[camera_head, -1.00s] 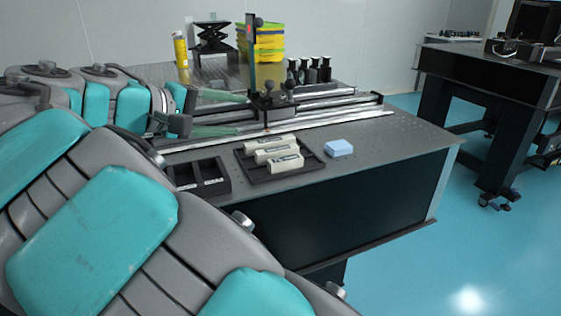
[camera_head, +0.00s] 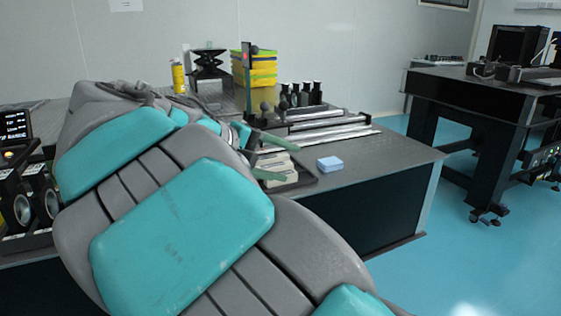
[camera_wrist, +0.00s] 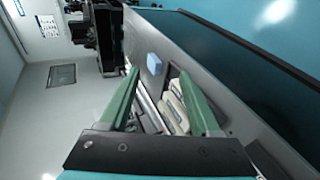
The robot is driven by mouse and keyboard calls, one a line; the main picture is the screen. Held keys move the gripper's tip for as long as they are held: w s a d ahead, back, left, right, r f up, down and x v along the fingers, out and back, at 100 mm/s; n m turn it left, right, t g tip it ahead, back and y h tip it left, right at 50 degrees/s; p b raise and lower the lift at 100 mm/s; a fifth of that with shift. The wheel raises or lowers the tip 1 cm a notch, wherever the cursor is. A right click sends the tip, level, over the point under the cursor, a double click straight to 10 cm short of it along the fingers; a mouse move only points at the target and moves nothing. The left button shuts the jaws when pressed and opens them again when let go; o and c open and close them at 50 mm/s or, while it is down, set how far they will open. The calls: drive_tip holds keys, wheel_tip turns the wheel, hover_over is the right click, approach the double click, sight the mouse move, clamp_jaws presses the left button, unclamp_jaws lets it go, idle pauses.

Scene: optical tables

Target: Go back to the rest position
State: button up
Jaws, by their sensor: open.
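My gripper (camera_wrist: 165,98) is open and empty in the wrist view, its two green fingers spread apart. In the head view my gripper (camera_head: 268,159) shows its green fingers just past my arm, over the black tray (camera_head: 308,181). White blocks (camera_head: 281,176) lie in that tray, partly hidden by the fingers and my arm. The white blocks also show in the wrist view (camera_wrist: 175,112), between and below the fingers. I cannot tell the exact height of the gripper above the tray. My arm covers much of the left and centre of the head view.
A light blue block (camera_head: 329,164) lies on the optical table (camera_head: 385,158), right of the tray. Metal rails (camera_head: 325,134), black posts (camera_head: 300,95), yellow and green bins (camera_head: 262,70) and a yellow can (camera_head: 179,77) stand behind. Another table (camera_head: 455,97) is at right, with clear floor between.

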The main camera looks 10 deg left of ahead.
drive_tip(key=s+d+f+m+g+y, duration=0.1)
drive_tip(key=s+d+f+m+g, duration=0.1)
drive_tip(key=s+d+f+g, duration=0.65)
drive_tip(key=s+d+f+m+t+y, duration=0.15)
drive_tip(key=d+f, duration=0.35)
drive_tip(key=d, duration=0.9)
drive_tip(key=s+f+m+g+y, duration=0.1)
drive_tip(key=s+f+m+y, duration=0.1)
drive_tip(key=s+f, duration=0.4)
drive_tip(key=s+f+m+g+y, duration=0.2)
drive_tip(key=s+f+y, duration=0.2)
drive_tip(key=s, duration=1.1)
wheel_tip(320, 180, down, 3)
drive_tip(key=shift+a+r+m, duration=0.15)
drive_tip(key=shift+a+m, duration=0.1)
drive_tip(key=shift+m, duration=0.1)
